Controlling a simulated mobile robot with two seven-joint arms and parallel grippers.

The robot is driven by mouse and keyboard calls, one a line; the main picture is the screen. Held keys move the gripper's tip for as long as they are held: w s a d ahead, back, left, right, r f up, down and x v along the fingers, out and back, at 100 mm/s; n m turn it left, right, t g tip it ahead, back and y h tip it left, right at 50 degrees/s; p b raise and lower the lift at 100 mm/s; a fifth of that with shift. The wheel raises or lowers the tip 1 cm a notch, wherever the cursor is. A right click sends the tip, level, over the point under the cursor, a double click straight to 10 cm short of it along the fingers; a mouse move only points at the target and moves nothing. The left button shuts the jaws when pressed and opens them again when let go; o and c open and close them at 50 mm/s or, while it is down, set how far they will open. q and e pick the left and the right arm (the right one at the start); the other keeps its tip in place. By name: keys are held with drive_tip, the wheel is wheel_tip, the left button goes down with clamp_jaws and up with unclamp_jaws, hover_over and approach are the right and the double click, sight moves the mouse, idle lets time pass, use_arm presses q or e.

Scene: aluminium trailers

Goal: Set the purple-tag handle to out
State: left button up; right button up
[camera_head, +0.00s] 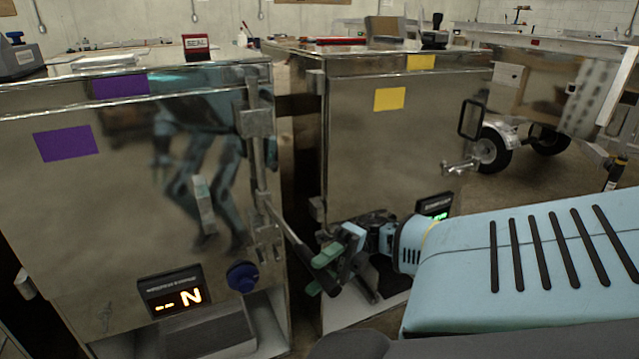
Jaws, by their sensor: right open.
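The left metal cabinet (110,215) carries two purple tags, one on its top edge (121,85) and one on its front (66,143). Its handle (293,238) is a bar slanting down and right from the latch rod (257,165) at the door's right edge, with a dark grip at its lower end. My right gripper (325,270) is open at that lower end, its green fingertips close around or beside the grip. Contact cannot be told. An orange display (172,292) on the cabinet shows a reading ending in N. My left gripper is not in view.
A blue knob (241,276) sits low on the purple-tag cabinet. A wheeled trailer (540,90) stands behind at right.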

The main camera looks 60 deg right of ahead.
drive_tip(key=b+v, duration=0.1)
drive_tip(key=v, duration=0.6)
drive_tip(key=shift+d, duration=0.15)
drive_tip(key=shift+f, duration=0.15)
